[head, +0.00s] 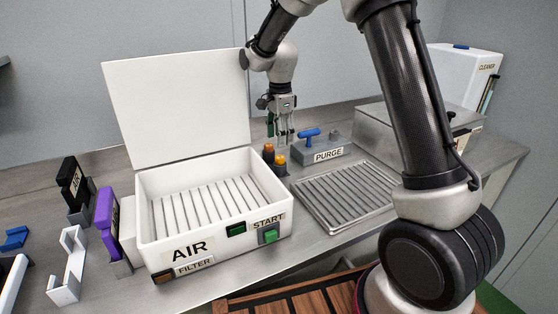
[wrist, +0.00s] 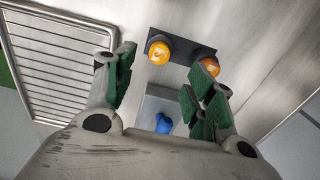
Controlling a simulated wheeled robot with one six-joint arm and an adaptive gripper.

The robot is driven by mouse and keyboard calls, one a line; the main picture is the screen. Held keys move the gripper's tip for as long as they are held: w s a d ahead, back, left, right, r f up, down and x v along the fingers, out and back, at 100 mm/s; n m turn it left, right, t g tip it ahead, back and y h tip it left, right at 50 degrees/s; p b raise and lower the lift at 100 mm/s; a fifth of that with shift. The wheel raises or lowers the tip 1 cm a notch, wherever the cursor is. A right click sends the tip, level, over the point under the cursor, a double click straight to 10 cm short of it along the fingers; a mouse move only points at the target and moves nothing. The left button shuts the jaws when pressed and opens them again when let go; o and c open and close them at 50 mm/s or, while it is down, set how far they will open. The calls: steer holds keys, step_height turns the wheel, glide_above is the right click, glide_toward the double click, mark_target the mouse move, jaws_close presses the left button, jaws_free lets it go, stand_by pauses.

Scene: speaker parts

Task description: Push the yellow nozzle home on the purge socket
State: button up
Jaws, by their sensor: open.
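The yellow nozzle (head: 280,161) appears as the yellow-orange capped piece on a dark base, left of the block labelled PURGE (head: 328,155). In the wrist view, the yellow cap (wrist: 159,53) lies just beyond my fingertips, with a mark on its top. A darker orange cap (head: 268,149) stands beside it on the same base; it shows in the wrist view too (wrist: 209,66). A blue T-shaped handle (head: 310,134) tops the PURGE block. I cannot make out a separate socket opening. My gripper (wrist: 162,82) is open, its green-padded fingers apart and empty, above the bench near the caps and block.
A white open-lidded AIR box (head: 203,247) stands left of the caps. A slatted metal tray (head: 345,196) lies right of them. Purple (head: 106,222) and black (head: 72,183) pieces stand in holders at far left. A grey metal box is at the back right.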

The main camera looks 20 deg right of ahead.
mark_target(280, 157)
steer(key=shift+f+m, duration=0.3)
steer(key=shift+m, duration=0.1)
step_height(280, 157, down, 7)
steer(key=shift+f, duration=0.15)
steer(key=shift+s, duration=0.1)
steer(key=c, duration=1)
